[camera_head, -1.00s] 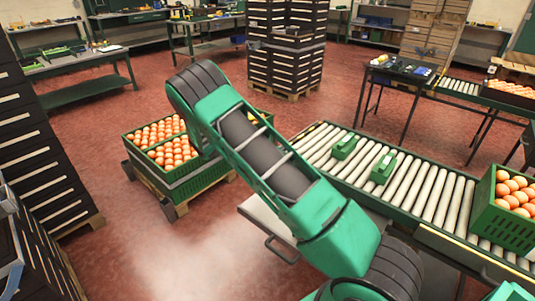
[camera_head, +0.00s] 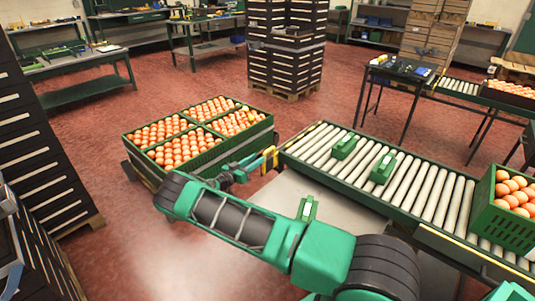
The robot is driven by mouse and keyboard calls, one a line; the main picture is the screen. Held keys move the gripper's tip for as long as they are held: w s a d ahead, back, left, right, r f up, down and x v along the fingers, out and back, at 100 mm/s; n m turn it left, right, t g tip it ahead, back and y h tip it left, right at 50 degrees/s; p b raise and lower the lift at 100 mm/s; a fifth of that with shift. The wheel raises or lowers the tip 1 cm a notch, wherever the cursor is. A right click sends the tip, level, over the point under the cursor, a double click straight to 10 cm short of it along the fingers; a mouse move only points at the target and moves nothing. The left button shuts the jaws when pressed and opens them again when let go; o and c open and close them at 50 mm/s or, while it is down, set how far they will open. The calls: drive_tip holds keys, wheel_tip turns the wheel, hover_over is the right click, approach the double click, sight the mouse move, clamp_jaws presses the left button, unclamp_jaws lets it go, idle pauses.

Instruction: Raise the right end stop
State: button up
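The roller conveyor (camera_head: 425,190) runs from the centre to the lower right. Two small green blocks (camera_head: 344,146) (camera_head: 383,168) sit on it, one behind the other. A similar green piece with a pale label (camera_head: 307,208) stands at the grey plate in front of the conveyor. I cannot tell which part is the right end stop. My gripper (camera_head: 271,157), with yellow fingertips, is by the conveyor's left end, between it and the orange crates. It is small and partly overlapped by my arm, so its opening is unclear.
Dark stacked crates (camera_head: 40,150) stand at far left. Red floor is clear at lower left.

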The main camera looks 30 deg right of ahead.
sight(265, 153)
drive_tip(key=x, duration=0.9)
drive_tip(key=shift+d, duration=0.3)
drive_tip(key=shift+c, duration=0.4)
